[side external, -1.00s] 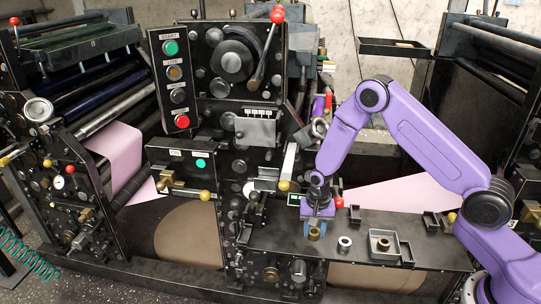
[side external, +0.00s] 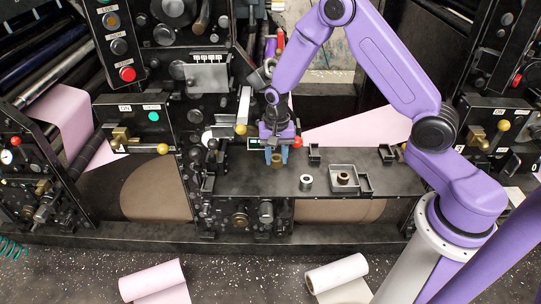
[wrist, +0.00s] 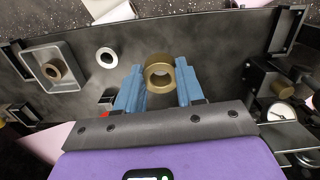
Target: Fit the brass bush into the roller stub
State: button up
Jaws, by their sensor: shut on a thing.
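My gripper (side external: 276,155) is at the left half of the black bench. Its blue fingers are shut on a brass-coloured ring, the brass bush (side external: 277,162). In the wrist view the brass bush (wrist: 151,82) sits between the two fingertips (wrist: 158,88), with its round hole facing the camera. The bush seems to be held a little above the bench. A silver ring (side external: 306,186) stands on the bench to the right of the gripper; it also shows in the wrist view (wrist: 100,57). I cannot tell which part is the roller stub.
A grey square tray (side external: 334,187) with a brown ring (side external: 344,176) inside is right of the silver ring. Small black brackets (side external: 387,153) stand at the bench edges. The press panel with knobs and gauges rises close to the left. The bench (side external: 245,182) is bare in front of the gripper.

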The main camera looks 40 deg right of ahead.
notch_tip(320, 180, up, 10)
jog(key=g+y, duration=0.1)
jog(key=s+d+f+n+g+h, duration=0.25)
jog(key=s+n+h, duration=0.2)
jog(key=n, duration=0.55)
jog(key=s+d+f+n+g+h, duration=0.1)
jog(key=s+d+n+h, duration=0.3)
jog(key=n, duration=0.6)
jog(key=n+t+h, duration=0.6)
jog(key=n+t, duration=0.9)
jog(key=t, duration=0.3)
send_over(276, 191)
notch_tip(276, 191, down, 7)
jog(key=shift+f, duration=3.95)
jog(key=shift+f, duration=1.2)
